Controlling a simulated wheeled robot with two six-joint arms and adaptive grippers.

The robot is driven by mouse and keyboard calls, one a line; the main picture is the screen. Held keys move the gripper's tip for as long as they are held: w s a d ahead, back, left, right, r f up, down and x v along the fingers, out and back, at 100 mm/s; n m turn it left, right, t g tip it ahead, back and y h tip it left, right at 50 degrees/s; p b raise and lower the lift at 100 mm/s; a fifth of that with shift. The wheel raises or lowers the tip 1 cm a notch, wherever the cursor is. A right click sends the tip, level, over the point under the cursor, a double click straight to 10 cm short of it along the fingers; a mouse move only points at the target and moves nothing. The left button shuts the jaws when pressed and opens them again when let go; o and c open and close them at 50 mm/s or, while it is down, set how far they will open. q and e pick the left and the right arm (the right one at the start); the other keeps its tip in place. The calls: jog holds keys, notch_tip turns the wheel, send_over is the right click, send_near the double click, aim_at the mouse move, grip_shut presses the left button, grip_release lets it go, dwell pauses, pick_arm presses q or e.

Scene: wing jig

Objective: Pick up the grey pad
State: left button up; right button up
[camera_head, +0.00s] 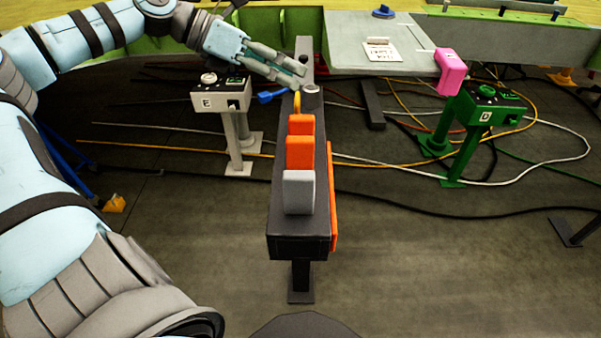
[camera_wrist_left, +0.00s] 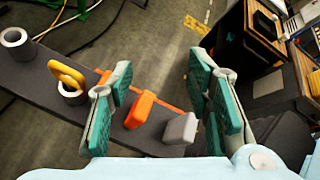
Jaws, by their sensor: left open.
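The grey pad (camera_head: 299,191) stands upright at the near end of a narrow dark bench (camera_head: 301,245). In the left wrist view the grey pad (camera_wrist_left: 181,128) is below and between the spread fingers. My left gripper (camera_head: 304,78) is over the far end of the bench in the head view, well beyond the pad. In the left wrist view my left gripper (camera_wrist_left: 165,95) is open with nothing between its fingers. My right gripper is not in view.
Two orange pads (camera_head: 300,152) (camera_head: 301,124) stand behind the grey one on the bench. A yellow ring (camera_wrist_left: 67,75) and a grey cylinder (camera_wrist_left: 17,43) are farther along. A white stand (camera_head: 221,94), a green stand (camera_head: 489,104) and a pink block (camera_head: 451,71) are nearby. Cables cross the floor.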

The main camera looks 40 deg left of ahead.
aim_at(297, 174)
pick_arm(q)
jog(key=s+d+m+g+y, duration=0.5)
jog(key=s+d+m, duration=0.1)
jog(key=s, duration=0.5)
jog(key=shift+g, duration=0.3)
jog(key=x, duration=0.4)
jog(key=b+x, duration=0.1)
jog(key=x, duration=0.4)
jog(key=a+b+x, duration=0.1)
jog(key=x, duration=0.3)
jog(key=shift+d+f, duration=0.1)
jog(key=shift+f, duration=0.45)
jog(key=shift+w+f, duration=0.1)
jog(key=shift+w, duration=0.15)
grip_shut()
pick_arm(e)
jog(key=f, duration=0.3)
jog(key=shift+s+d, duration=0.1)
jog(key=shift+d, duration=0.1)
